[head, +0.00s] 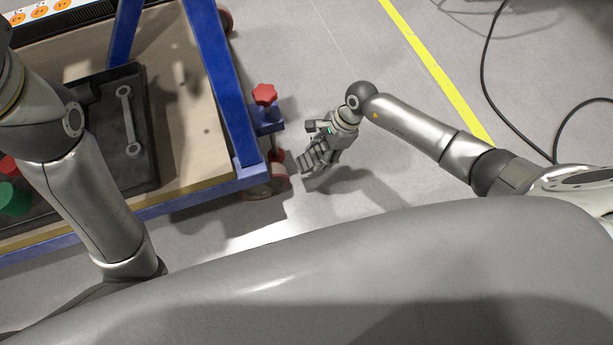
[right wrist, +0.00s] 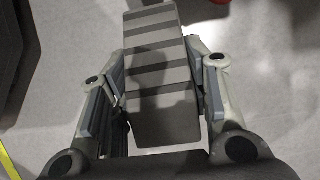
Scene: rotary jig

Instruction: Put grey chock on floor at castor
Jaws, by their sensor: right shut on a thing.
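The grey chock (head: 308,161), a stepped block, is held in my right gripper (head: 322,148), just right of the cart's near corner castor (head: 263,190). In the right wrist view the ribbed chock (right wrist: 160,85) lies between the two fingers of my right gripper (right wrist: 160,95), which are shut on its sides. The chock appears to be low above the floor; whether it touches the floor I cannot tell. A gap shows between chock and castor in the head view. My left arm crosses the cart, but its gripper is outside the frame.
The cart has a blue frame (head: 219,85) and a wooden deck (head: 185,120). A dark tray (head: 147,172) on it holds a wrench (head: 128,122). A red star knob (head: 264,94) stands above the corner. Grey floor to the right is clear, with a yellow line (head: 430,65) and a black cable (head: 487,85).

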